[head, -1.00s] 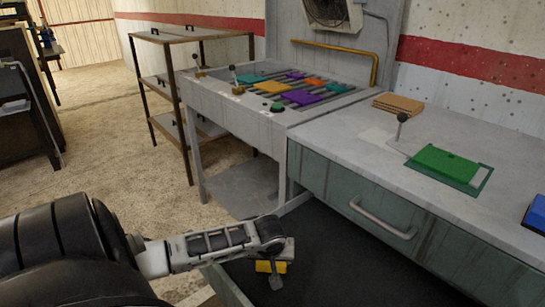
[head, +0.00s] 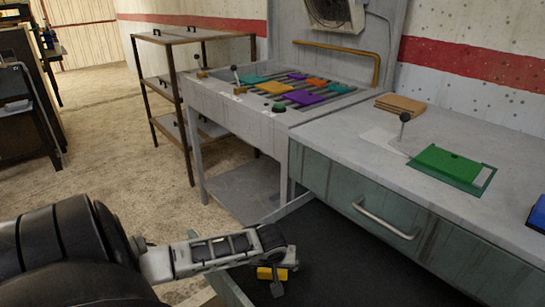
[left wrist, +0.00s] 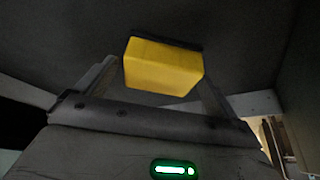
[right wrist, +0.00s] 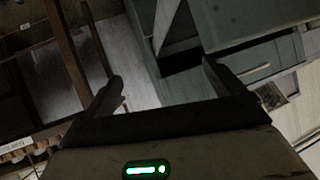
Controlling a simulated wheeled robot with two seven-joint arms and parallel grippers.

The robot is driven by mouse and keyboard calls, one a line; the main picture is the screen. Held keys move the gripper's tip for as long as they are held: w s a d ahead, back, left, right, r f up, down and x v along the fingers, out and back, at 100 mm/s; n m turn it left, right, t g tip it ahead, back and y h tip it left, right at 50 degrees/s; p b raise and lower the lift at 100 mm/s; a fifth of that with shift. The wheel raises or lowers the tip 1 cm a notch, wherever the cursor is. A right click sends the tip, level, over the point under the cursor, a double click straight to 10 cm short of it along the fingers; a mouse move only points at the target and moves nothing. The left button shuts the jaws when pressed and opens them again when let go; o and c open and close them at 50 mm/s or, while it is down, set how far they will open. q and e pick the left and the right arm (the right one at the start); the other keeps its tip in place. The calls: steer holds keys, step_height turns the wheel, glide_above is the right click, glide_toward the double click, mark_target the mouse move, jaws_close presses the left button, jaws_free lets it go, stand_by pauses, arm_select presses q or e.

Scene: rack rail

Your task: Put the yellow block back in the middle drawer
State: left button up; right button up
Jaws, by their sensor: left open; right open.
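The yellow block (head: 266,273) is at my left gripper (head: 278,275), low over or on the dark floor of an open drawer (head: 350,270). This drawer is below the shut top drawer (head: 350,200). In the left wrist view, the yellow block (left wrist: 163,68) sits between the parted fingers of my left gripper (left wrist: 160,78), with a dark shadow along its far edge. I cannot tell for sure whether it rests on the drawer floor. My right gripper (right wrist: 162,72) is open and empty, away from the block; it is out of the head view.
The grey countertop (head: 350,135) above the drawers holds a green panel (head: 450,165), a small lever (head: 404,130) and brown boards (head: 400,105). A console with coloured tiles (head: 268,90) and a brown rack (head: 160,80) stand to the left. Concrete floor (head: 90,150) is clear there.

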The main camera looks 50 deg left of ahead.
arm_select(q)
steer(key=p+v, duration=0.3)
steer(key=v, duration=0.9)
steer(key=s+d+f+m+t+h, duration=0.1)
steer(key=d+f+m+h, duration=0.15)
steer(key=d, duration=0.45)
steer(key=s+d+f+m+t+h, duration=0.2)
steer(key=d+f+m, duration=0.1)
steer(key=d, duration=0.3)
steer(key=s+d+r+m+t+h, duration=0.1)
steer(key=d+r+m+t, duration=0.1)
steer(key=d, duration=0.3)
steer(key=s+d+r+m+t+h, duration=0.1)
steer(key=d+r+m+t, duration=0.1)
steer(key=d, duration=0.4)
steer(key=shift+d+r+m+t, duration=0.25)
steer(key=shift+r+m+t, duration=0.1)
steer(key=shift+m, duration=0.4)
steer(key=shift+s, duration=0.1)
